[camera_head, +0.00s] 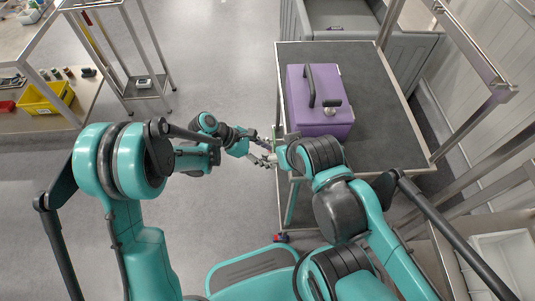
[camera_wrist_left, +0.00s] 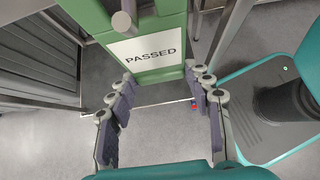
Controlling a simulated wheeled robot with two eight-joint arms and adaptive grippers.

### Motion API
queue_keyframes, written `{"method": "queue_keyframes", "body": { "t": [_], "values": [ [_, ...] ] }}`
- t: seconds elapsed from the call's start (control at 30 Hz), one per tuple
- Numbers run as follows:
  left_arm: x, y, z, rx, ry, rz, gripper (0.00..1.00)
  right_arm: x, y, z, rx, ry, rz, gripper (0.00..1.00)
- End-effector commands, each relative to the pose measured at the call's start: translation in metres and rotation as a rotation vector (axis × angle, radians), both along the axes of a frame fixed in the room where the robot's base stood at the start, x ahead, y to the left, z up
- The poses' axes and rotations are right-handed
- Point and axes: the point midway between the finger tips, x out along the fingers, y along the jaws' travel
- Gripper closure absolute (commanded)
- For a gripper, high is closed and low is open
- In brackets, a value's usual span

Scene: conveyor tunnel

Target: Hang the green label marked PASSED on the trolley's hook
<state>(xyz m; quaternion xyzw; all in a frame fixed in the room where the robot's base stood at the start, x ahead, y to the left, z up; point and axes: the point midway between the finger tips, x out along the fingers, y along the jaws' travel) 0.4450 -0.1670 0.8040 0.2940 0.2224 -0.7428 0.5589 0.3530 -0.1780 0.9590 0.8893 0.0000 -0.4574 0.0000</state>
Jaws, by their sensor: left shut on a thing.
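The green label (camera_wrist_left: 150,55) marked PASSED fills the top middle of the left wrist view, its white panel facing the camera. My left gripper (camera_wrist_left: 163,82) is shut on it, with fingertips on either side of its lower part. A grey rod end (camera_wrist_left: 123,23) stands in front of the label's upper part; whether it passes through the label I cannot tell. In the head view my left gripper (camera_head: 265,153) is at the left edge of the trolley (camera_head: 375,135). The label is barely visible there. My right arm covers part of that edge, and its gripper does not show.
A purple case (camera_head: 318,115) with a black handle stands on the trolley top. A grey bin (camera_head: 350,15) is behind the trolley. A bench with a yellow bin (camera_head: 45,100) is at the far left.

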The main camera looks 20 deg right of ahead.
Motion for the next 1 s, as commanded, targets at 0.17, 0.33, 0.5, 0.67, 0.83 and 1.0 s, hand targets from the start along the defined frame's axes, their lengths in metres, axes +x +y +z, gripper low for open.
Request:
{"method": "queue_keyframes", "body": {
  "t": [0.17,0.33,0.5,0.67,0.83,1.0],
  "values": [
    [0.000,0.000,-0.005,0.000,0.000,0.000,1.00,0.000,0.000,-0.004,0.000,0.000,0.000,0.34],
    [0.000,0.000,-0.008,0.000,0.000,0.000,1.00,0.000,0.000,-0.007,0.000,0.000,0.000,0.34],
    [0.000,0.000,-0.012,0.000,0.000,0.000,1.00,0.000,0.000,-0.011,0.000,0.000,0.000,0.34],
    [0.000,0.000,-0.015,0.000,0.000,0.000,1.00,0.000,0.000,-0.014,0.000,0.000,0.000,0.34],
    [0.000,0.000,-0.014,0.000,0.000,0.000,0.44,0.000,0.000,-0.012,0.000,0.000,0.000,0.34],
    [0.000,0.000,-0.014,0.000,0.000,0.000,0.25,0.000,0.000,-0.012,0.000,0.000,0.000,0.34]
  ]
}}
